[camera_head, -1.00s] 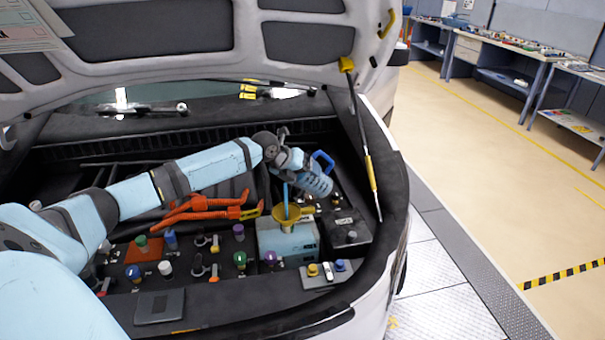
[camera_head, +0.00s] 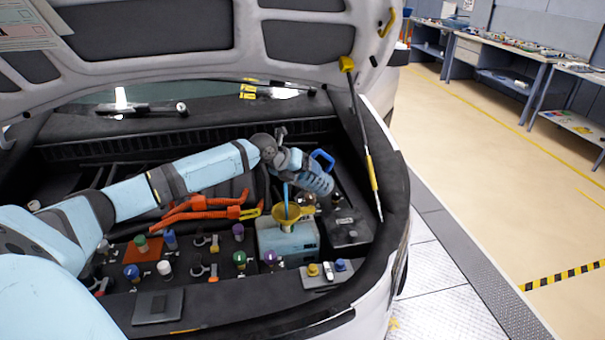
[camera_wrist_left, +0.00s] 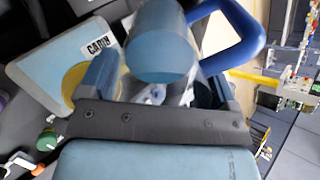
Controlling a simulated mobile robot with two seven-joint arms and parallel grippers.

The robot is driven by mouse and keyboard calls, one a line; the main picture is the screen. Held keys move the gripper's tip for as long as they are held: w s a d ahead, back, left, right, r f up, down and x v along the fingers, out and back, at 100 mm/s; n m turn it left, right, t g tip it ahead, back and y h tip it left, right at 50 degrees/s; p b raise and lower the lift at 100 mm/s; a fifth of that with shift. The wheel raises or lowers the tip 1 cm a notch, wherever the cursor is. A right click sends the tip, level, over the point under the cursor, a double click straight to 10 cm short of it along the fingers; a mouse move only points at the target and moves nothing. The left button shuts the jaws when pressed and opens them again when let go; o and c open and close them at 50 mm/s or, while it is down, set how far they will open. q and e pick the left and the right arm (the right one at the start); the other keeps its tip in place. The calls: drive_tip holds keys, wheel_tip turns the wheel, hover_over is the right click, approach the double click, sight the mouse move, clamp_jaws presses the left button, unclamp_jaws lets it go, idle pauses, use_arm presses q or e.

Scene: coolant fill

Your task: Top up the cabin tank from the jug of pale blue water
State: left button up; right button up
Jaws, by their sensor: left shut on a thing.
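My left gripper (camera_head: 291,163) is shut on the jug (camera_head: 318,184), which has a blue handle (camera_head: 322,160). The jug is tilted above the engine bay. A thin pale blue stream (camera_head: 286,192) runs down into a yellow funnel (camera_head: 286,212). The funnel stands in the top of the pale blue cabin tank (camera_head: 290,241). In the left wrist view the jug (camera_wrist_left: 160,45) is between my gripper's fingers (camera_wrist_left: 160,90), and the tank (camera_wrist_left: 50,68) is labelled "CABIN". The tank's water level cannot be seen. My right gripper is not in view.
A dark box (camera_head: 349,229) stands right of the tank. Orange cables (camera_head: 205,206) lie left of the funnel, with several coloured caps in front of them. The raised hood (camera_head: 190,60) is overhead, with a strut (camera_head: 365,150) at the right. The floor at the right is clear.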

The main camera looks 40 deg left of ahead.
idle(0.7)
use_arm(q)
drive_tip(key=shift+f+b, duration=0.15)
drive_tip(key=shift+b, duration=0.45)
drive_tip(key=shift+t+b, duration=0.3)
drive_tip(key=shift+t, duration=0.1)
drive_tip(key=shift+s+f+b, duration=0.1)
drive_tip(key=shift+b, duration=0.25)
drive_tip(key=shift+b, duration=0.3)
idle(0.8)
drive_tip(key=shift+a+f+t+b, duration=0.1)
drive_tip(key=shift+f+t+b, duration=0.1)
drive_tip(key=shift+t+b, duration=0.25)
drive_tip(key=shift+s+h+b, duration=0.1)
drive_tip(key=shift+h+b, duration=0.2)
drive_tip(key=shift+b, duration=0.1)
idle(0.6)
drive_tip(key=shift+f+t+b, duration=0.15)
drive_tip(key=shift+t+b, duration=0.1)
drive_tip(key=shift+b, duration=0.2)
idle(0.8)
